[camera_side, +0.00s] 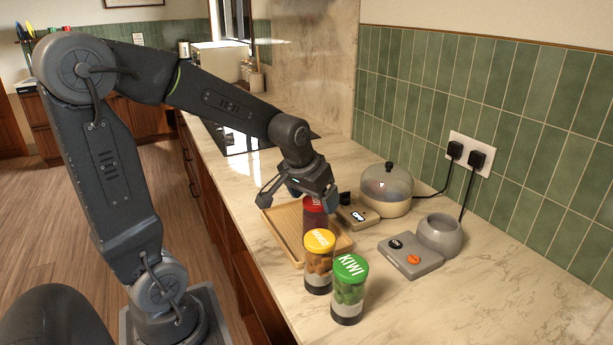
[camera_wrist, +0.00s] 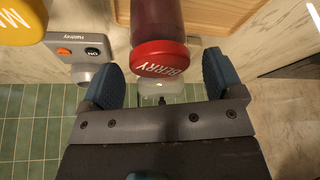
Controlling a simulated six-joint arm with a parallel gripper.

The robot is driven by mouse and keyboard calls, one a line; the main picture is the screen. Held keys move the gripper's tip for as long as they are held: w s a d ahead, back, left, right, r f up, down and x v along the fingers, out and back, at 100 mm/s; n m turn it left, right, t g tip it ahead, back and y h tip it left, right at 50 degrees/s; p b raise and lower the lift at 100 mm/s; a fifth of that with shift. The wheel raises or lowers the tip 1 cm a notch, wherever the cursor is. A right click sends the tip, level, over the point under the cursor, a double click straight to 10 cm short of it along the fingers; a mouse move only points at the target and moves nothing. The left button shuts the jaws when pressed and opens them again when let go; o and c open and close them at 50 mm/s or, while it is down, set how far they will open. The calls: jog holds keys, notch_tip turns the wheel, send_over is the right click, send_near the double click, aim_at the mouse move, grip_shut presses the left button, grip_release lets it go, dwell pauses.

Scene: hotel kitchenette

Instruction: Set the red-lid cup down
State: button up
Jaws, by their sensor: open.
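The red-lid cup (camera_side: 314,219) appears upright within the outline of the wooden tray (camera_side: 277,228) in the side view; its base is hidden behind the yellow-lid cup. In the wrist view its red lid (camera_wrist: 161,53) reads BERRY. My gripper (camera_side: 291,192) is open at the lid's height. In the wrist view the blue fingers of my gripper (camera_wrist: 160,66) stand either side of the lid, with gaps visible on both sides. The tray also shows at the upper right of the wrist view (camera_wrist: 228,17).
A yellow-lid mango cup (camera_side: 318,264) and green-lid kiwi cup (camera_side: 349,292) stand close in front. To the right are a grey appliance (camera_side: 411,256) with a round bowl (camera_side: 440,235), and a domed cooker (camera_side: 386,188). Cords run to the wall sockets. The front right counter is clear.

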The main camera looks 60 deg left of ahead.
jog(key=v, duration=0.7)
jog(key=s+d+m+t+h, duration=0.1)
jog(key=s+d+m, duration=0.3)
jog(key=s+d, duration=0.6)
jog(key=shift+d+f+h, duration=0.4)
jog(key=shift+d, duration=0.3)
jog(key=shift+s, duration=0.1)
